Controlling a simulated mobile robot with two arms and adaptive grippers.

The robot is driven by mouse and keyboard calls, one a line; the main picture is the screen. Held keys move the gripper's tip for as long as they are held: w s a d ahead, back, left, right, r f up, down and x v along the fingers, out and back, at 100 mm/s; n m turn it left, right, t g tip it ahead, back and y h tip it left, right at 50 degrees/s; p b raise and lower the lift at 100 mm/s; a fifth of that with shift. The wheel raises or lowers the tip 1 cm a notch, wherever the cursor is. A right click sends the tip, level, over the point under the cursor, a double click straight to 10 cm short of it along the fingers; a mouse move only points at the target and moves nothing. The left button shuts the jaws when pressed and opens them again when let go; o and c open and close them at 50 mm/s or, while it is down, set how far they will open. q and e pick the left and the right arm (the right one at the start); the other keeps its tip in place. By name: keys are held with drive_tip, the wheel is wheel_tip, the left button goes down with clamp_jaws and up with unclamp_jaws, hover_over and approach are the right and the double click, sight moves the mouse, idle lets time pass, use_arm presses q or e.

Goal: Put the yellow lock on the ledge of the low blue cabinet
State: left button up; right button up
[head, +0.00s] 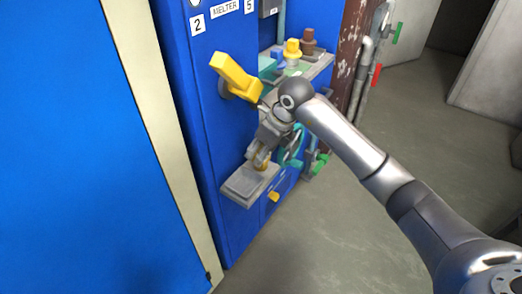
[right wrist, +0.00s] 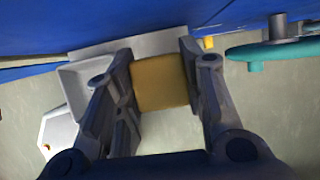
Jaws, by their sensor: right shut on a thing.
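The yellow lock (right wrist: 160,82) sits between the two fingers of my right gripper (right wrist: 157,85) in the right wrist view, which is shut on it. In the head view the lock (head: 262,164) is a small yellow patch, mostly hidden by my right gripper (head: 261,160). The grey ledge (head: 241,187) juts out from the low blue cabinet (head: 232,222). The lock is over or at the ledge's right end; I cannot tell whether it touches. The ledge (right wrist: 150,45) also shows behind the lock in the right wrist view. My left gripper is out of view.
A big yellow handle (head: 237,76) juts from the cabinet front above the ledge. A small yellow knob (head: 274,197) is below the ledge. A teal wheel (right wrist: 275,52) is close on the right. A grey shelf (head: 318,67) with valves is behind. Open floor (head: 300,240) lies front right.

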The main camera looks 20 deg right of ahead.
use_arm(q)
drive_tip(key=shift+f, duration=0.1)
use_arm(e)
drive_tip(key=shift+f, duration=0.1)
drive_tip(key=shift+f, duration=0.15)
drive_tip(key=o, duration=1.1)
drive_tip(key=shift+c, duration=0.2)
drive_tip(key=shift+r, duration=0.5)
drive_tip(key=v, duration=0.3)
drive_tip(key=shift+d+p, duration=0.1)
drive_tip(key=shift+p, duration=0.3)
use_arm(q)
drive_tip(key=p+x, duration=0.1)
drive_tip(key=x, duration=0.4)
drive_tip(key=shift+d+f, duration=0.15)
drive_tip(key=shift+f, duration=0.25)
use_arm(e)
drive_tip(key=v, duration=0.8)
drive_tip(key=shift+s+r, duration=0.2)
